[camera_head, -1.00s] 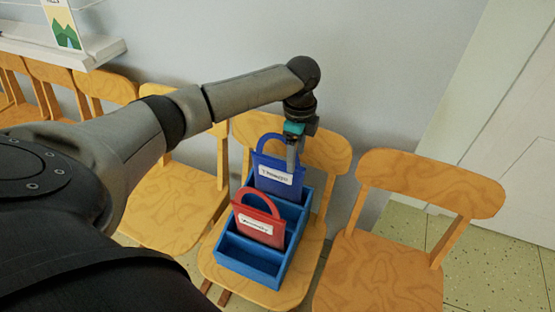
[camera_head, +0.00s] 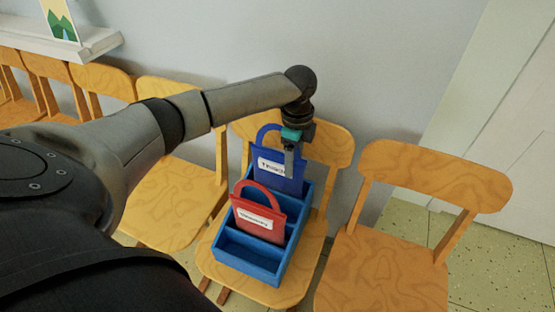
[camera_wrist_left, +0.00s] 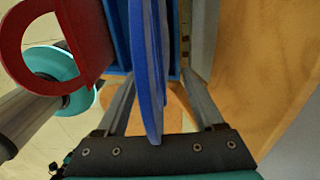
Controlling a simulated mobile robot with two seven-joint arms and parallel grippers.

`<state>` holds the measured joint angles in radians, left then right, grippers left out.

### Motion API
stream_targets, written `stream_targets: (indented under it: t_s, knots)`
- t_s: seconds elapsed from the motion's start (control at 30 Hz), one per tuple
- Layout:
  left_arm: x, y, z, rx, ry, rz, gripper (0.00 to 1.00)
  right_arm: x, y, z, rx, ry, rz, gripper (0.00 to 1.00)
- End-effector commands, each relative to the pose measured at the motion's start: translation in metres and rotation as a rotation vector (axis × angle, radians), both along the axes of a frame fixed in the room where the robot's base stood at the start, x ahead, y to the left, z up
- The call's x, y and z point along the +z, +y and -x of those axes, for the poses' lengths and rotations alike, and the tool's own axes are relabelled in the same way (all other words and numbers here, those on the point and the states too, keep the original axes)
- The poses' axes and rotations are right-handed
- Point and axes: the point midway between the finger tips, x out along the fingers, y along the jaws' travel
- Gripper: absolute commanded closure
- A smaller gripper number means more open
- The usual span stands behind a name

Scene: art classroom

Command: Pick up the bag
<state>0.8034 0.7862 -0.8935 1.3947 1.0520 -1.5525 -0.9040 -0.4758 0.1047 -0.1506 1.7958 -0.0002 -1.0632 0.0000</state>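A blue bag (camera_head: 270,172) with a loop handle and a white label stands upright in the rear part of a blue divided box (camera_head: 245,262). A red bag (camera_head: 258,216) with a white label stands in front of it in the same box. My left gripper (camera_head: 289,168) points down at the blue bag's right side and covers part of its label. In the left wrist view, the blue bag (camera_wrist_left: 150,70) runs edge-on between the two spread fingers, with gaps on both sides. The red bag (camera_wrist_left: 88,40) is beside them at the left.
The box sits on a wooden chair (camera_head: 310,262). Another chair (camera_head: 385,270) stands close on the right, and several more line the wall to the left. A white shelf (camera_head: 85,42) is on the wall at upper left. Floor (camera_head: 490,260) is clear at the right.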

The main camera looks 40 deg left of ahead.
Motion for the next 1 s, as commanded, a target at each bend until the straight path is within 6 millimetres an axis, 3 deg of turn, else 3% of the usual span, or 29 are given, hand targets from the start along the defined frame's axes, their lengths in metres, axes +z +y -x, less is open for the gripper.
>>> stream_targets:
  t_s: [0.07, 0.6, 1.0]
  knots:
    - [0.0001, -0.0002, 0.0000, 0.000, 0.000, 0.000, 0.40, -0.0001, 0.0000, 0.0001, 0.000, 0.000, 0.000, 0.31]
    - [0.0002, -0.0003, -0.0001, 0.000, 0.000, 0.001, 1.00, -0.0004, 0.0003, 0.0001, 0.000, 0.000, 0.000, 0.31]
    - [0.0003, -0.0003, -0.0001, 0.000, 0.000, 0.001, 1.00, -0.0006, 0.0001, 0.0003, 0.000, 0.000, 0.000, 0.31]
